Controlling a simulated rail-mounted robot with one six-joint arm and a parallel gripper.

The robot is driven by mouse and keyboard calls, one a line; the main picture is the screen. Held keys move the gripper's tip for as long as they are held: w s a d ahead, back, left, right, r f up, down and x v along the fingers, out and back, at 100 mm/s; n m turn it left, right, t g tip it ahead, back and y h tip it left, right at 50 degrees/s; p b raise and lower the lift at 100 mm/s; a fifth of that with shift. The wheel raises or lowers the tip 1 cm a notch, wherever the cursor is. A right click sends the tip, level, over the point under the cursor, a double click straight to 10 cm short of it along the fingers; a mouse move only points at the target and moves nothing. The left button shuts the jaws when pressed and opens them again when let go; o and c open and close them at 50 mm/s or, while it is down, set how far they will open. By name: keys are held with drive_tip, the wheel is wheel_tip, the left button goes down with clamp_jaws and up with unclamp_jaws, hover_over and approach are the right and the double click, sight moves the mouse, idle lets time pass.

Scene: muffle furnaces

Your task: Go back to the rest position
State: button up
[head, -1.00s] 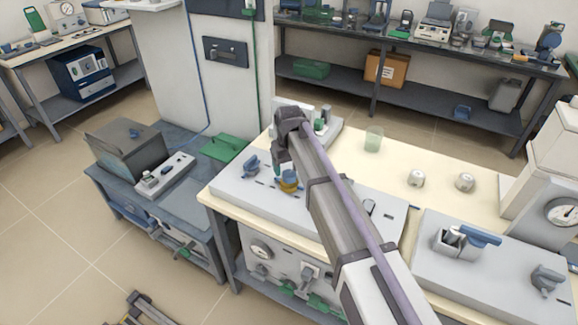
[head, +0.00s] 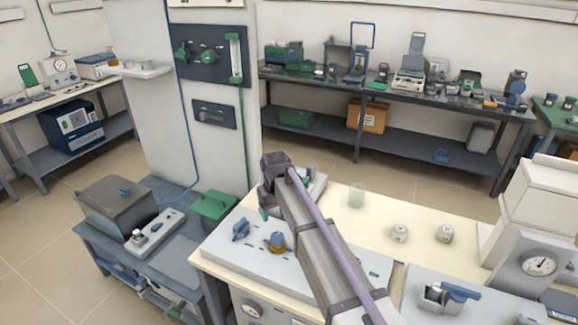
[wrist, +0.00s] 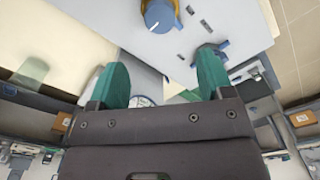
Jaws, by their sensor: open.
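My gripper (wrist: 162,88) shows in the wrist view with its two green fingertips spread apart and nothing between them. In the head view my arm reaches up from the bottom edge, and my gripper (head: 265,212) is above the light panel (head: 300,273) on the cream bench, near its back-left part. A blue knob on a yellow base (head: 276,243) and a blue knob (head: 241,229) stand on that panel, close to the gripper and apart from it. In the wrist view the yellow-based knob (wrist: 158,15) is at the top.
A translucent beaker (head: 357,195) and two small white jars (head: 399,232) stand on the bench. A white unit with a dial (head: 540,264) is at the right. A dark box (head: 120,208) sits on the low table at left. A white pillar (head: 160,100) rises behind.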

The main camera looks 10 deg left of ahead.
drive_tip(key=s+d+m, duration=0.3)
drive_tip(key=s+d, duration=0.8)
drive_tip(key=d, duration=0.4)
drive_tip(key=s+d+m, duration=0.3)
drive_tip(key=s+d, duration=0.8)
drive_tip(key=d, duration=0.4)
drive_tip(key=shift+s+d+m, duration=0.2)
drive_tip(key=shift+s+m, duration=0.15)
drive_tip(key=shift+m, duration=0.05)
